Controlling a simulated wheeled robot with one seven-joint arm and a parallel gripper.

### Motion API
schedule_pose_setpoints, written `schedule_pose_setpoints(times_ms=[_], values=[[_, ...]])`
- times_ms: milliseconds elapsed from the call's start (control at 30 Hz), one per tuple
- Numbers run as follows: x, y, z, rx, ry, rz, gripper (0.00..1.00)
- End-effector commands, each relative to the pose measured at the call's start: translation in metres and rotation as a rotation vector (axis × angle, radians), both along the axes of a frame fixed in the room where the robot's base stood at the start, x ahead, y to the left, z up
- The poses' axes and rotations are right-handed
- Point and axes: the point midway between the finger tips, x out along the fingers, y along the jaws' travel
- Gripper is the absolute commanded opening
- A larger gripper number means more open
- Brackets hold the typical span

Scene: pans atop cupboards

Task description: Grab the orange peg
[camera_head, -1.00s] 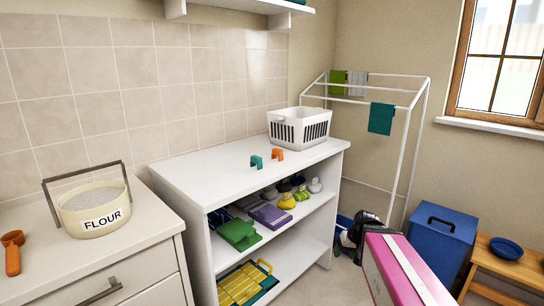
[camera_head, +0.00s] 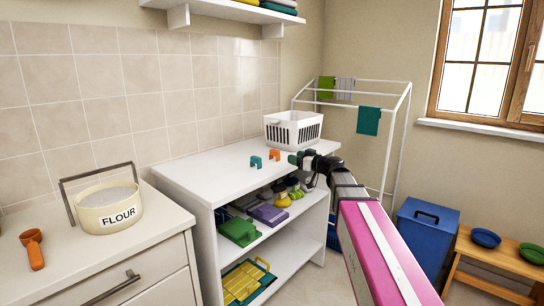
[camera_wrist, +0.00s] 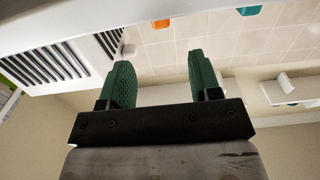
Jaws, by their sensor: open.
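The orange peg (camera_head: 274,154) is a small clip-like piece on the white counter top (camera_head: 215,175). A similar teal peg (camera_head: 256,162) stands just left of it. My gripper (camera_head: 297,158) is at the counter's front edge, right of the orange peg and apart from it. In the wrist view, which looks upside down, my gripper (camera_wrist: 159,58) has its two green fingers spread with nothing between them. The orange peg (camera_wrist: 160,23) shows at the top, in line with the gap, partly hidden by the counter's edge. The teal peg (camera_wrist: 248,10) is right of it.
A white laundry basket (camera_head: 293,130) stands on the counter behind my gripper and also shows in the wrist view (camera_wrist: 70,65). Shelves below hold a green cloth (camera_head: 238,231) and other items. A drying rack (camera_head: 398,120) stands to the right. The counter's left part is clear.

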Motion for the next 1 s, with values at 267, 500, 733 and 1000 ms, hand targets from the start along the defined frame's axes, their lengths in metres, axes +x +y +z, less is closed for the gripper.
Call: schedule_pose_setpoints(times_ms=[267, 500, 733, 1000], values=[[0.026, 0.032, -0.001, -0.002, 0.003, 0.003, 0.57], [0.034, 0.044, 0.0, -0.002, 0.003, 0.001, 0.57], [0.053, 0.069, 0.003, -0.003, 0.003, 0.002, 0.57], [0.061, 0.081, 0.003, -0.002, 0.004, 0.001, 0.57]])
